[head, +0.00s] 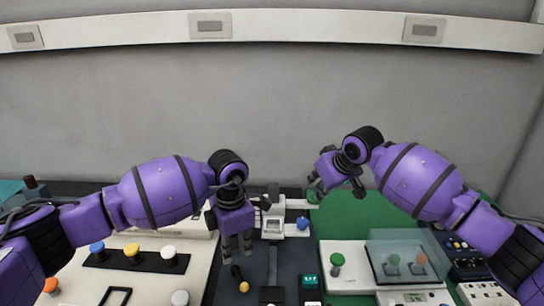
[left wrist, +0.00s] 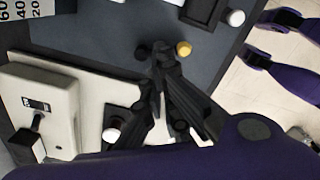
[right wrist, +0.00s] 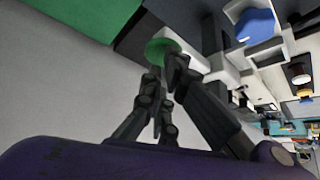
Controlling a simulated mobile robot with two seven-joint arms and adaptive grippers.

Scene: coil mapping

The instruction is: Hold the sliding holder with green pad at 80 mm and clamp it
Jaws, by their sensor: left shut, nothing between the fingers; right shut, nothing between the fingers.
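The white sliding holder (head: 292,206) stands on the dark rail board near the middle of the head view. Its green pad (head: 312,197) is at the upper right, and a blue knob (head: 302,223) sits below it. My right gripper (head: 318,187) is shut and empty beside the pad. In the right wrist view the green pad (right wrist: 160,46) lies just beyond the fingertips (right wrist: 166,68), which partly cover it; contact cannot be told. My left gripper (head: 237,254) is shut and empty, pointing down left of the rail. A yellow knob (left wrist: 184,48) shows near its fingertips (left wrist: 162,60).
A panel with blue, yellow and white buttons (head: 132,258) lies to the left. On the right, a balance with a clear cover (head: 405,250) and a green-topped post (head: 337,262) stand by a green mat (head: 360,215).

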